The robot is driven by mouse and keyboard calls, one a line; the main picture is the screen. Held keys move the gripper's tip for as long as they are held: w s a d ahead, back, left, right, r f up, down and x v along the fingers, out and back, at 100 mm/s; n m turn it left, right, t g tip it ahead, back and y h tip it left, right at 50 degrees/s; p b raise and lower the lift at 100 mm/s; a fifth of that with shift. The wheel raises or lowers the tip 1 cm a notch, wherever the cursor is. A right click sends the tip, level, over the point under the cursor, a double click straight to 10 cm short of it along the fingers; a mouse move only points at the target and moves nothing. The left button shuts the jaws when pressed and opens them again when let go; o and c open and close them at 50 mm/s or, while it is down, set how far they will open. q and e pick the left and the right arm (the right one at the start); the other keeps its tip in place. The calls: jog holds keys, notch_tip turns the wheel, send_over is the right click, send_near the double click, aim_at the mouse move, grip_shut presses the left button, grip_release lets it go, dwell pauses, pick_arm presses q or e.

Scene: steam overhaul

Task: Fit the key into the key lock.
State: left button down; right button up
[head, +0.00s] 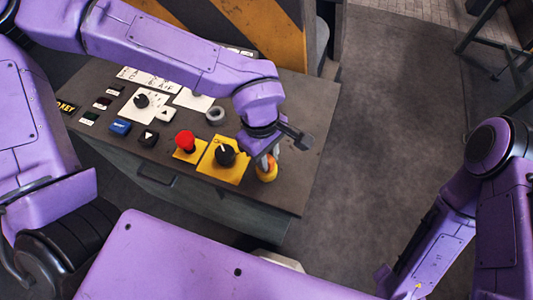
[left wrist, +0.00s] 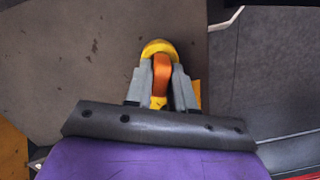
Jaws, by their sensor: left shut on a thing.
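My left gripper (head: 268,161) is at the right part of the console top, just right of the black rotary switch. It is shut on a yellow and orange piece (head: 267,173), which I take to be the key. In the left wrist view the orange middle of this key (left wrist: 161,70) sits between the two grey fingers (left wrist: 160,82), with a rounded yellow end beyond them. I cannot tell whether it touches the console top. A grey ring-shaped fitting (head: 215,115) stands on the console and may be the key lock. My right gripper is not in view.
The console (head: 300,195) carries a red button (head: 185,141) and a black rotary switch (head: 226,155) on yellow plates. A striped panel (head: 270,30) stands behind. Open floor is right.

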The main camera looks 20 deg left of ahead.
pick_arm(q)
jog(key=shift+s+f, duration=0.1)
jog(key=shift+f, duration=0.05)
jog(key=shift+f, duration=0.15)
jog(key=c, duration=1)
grip_release()
jog(key=shift+o, duration=0.2)
notch_tip(320, 180, up, 13)
jog(key=a, duration=0.1)
jog(key=shift+w+a+f, duration=0.15)
jog(key=shift+w, duration=0.2)
